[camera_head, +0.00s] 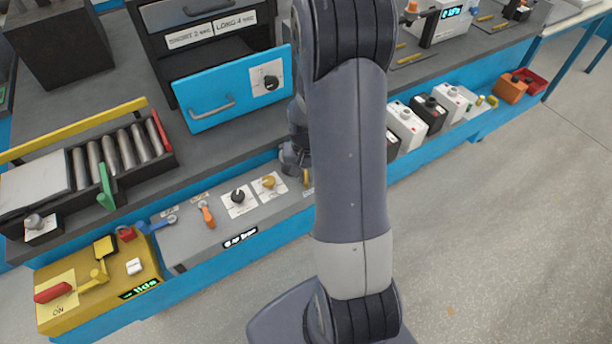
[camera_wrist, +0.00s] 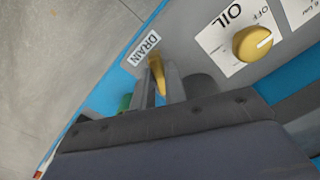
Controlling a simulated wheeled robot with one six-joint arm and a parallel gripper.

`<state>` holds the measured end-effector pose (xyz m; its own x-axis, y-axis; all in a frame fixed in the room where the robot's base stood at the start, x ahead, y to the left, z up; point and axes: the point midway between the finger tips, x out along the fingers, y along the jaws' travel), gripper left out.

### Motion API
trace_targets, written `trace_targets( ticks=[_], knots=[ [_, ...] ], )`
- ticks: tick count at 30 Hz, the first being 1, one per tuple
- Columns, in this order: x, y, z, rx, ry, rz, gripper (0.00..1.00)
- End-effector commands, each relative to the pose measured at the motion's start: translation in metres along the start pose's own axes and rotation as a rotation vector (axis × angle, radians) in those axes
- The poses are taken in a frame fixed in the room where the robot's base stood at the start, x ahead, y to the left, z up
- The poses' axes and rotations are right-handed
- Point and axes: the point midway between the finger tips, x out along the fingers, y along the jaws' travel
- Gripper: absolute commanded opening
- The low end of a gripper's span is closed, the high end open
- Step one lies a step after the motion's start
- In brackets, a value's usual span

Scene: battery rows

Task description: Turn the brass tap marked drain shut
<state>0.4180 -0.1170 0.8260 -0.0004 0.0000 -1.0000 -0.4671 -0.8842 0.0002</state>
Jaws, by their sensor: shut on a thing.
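The brass tap (camera_wrist: 157,72) shows in the wrist view beside a white label (camera_wrist: 145,48) reading DRAIN. Its yellow handle sits between the two fingers of my gripper (camera_wrist: 160,88), which is shut on it. In the head view a small piece of brass (camera_head: 306,177) shows at the right end of the grey panel, beside my arm. My arm hides most of that area, and the tap's body is hidden behind my gripper.
A yellow knob (camera_wrist: 252,43) on a plate marked OIL is close by. A black knob (camera_head: 238,196) and an orange lever (camera_head: 207,214) sit farther left on the grey panel (camera_head: 190,247). The floor at right is clear.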

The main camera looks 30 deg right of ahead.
Motion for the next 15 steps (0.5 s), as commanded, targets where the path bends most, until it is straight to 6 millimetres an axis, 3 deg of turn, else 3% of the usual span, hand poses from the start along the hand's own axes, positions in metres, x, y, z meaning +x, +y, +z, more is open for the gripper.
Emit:
trace_targets(
  ticks=[15],
  knots=[
    [0.0011, -0.0001, -0.0006, 0.491, 0.002, -0.001, 0.0]
  ],
)
